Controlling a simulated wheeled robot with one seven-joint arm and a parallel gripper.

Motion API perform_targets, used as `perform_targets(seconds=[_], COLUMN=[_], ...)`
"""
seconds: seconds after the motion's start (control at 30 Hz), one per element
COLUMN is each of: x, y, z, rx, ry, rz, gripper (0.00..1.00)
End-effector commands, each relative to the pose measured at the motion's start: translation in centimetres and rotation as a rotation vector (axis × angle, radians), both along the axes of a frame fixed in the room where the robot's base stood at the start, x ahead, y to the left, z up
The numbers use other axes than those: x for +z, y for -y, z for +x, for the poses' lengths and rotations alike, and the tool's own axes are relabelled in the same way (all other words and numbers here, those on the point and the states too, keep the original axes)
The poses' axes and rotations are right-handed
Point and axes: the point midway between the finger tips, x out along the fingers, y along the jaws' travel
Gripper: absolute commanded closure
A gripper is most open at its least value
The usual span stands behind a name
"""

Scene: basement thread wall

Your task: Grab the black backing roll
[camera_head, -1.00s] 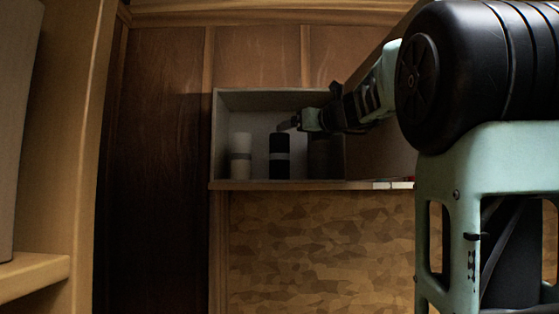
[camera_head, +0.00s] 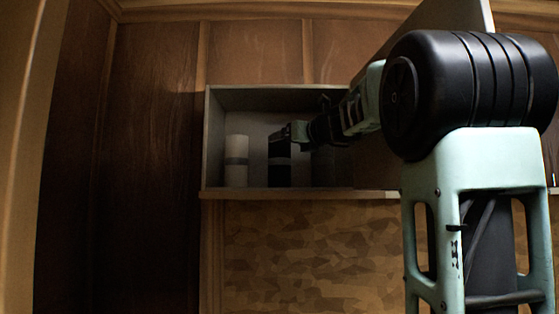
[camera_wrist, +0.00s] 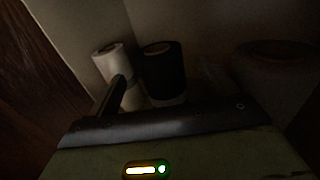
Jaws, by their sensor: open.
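The black backing roll (camera_head: 279,173) stands upright in the grey wall cubby, with a grey band around its middle. In the wrist view the black roll (camera_wrist: 164,70) stands just ahead of my gripper, its round top showing. My gripper (camera_head: 281,138) is open, reaching in from the right at the height of the roll's upper part, which it partly covers in the head view. I cannot tell whether either touches the roll.
A white roll (camera_head: 236,172) with a grey band stands close left of the black one. A dark grey roll (camera_wrist: 272,80) stands to the right, dim. The cubby's side walls, top and wooden ledge (camera_head: 300,194) bound the space.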

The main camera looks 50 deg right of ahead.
Motion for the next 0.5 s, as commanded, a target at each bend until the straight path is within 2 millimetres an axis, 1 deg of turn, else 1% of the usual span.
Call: perform_targets(seconds=[0.03,0.1,0.27,0.5], x=[0.1,0.1,0.1,0.2], y=[0.3,0.4,0.7,1.7], z=[0.7,1.2,2.3,5.9], rx=[-0.001,0.000,-0.001,0.001], ry=[0.000,-0.001,-0.001,-0.002], rz=[0.002,0.001,0.001,0.002], gripper=[0.15,0.15,0.15,0.15])
